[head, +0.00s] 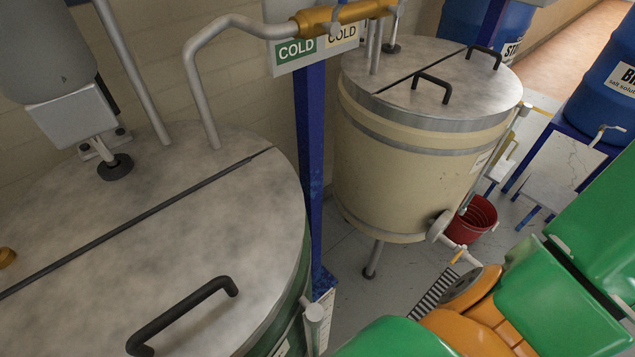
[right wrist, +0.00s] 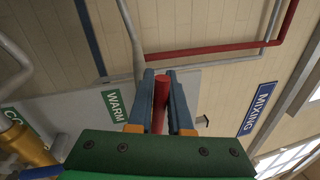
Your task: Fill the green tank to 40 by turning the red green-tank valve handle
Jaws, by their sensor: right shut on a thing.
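The green tank's grey metal lid (head: 150,230) fills the left of the head view. A little of its green wall (head: 283,325) shows below the rim. Its fill level cannot be seen. A red valve handle (right wrist: 161,95) stands upright between the two blue-grey fingers of my right gripper (right wrist: 160,85) in the right wrist view. That gripper is shut on the handle. The handle and both grippers are out of the head view; only my green and orange arm parts show there.
A brass pipe fitting (head: 340,17) hangs over the tanks beside the COLD signs (head: 296,50). A blue post (head: 308,150) separates the green tank from a cream tank (head: 400,165). A red bucket (head: 472,220) stands on the floor. WARM (right wrist: 114,103) and MIXING (right wrist: 257,108) signs show behind my gripper.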

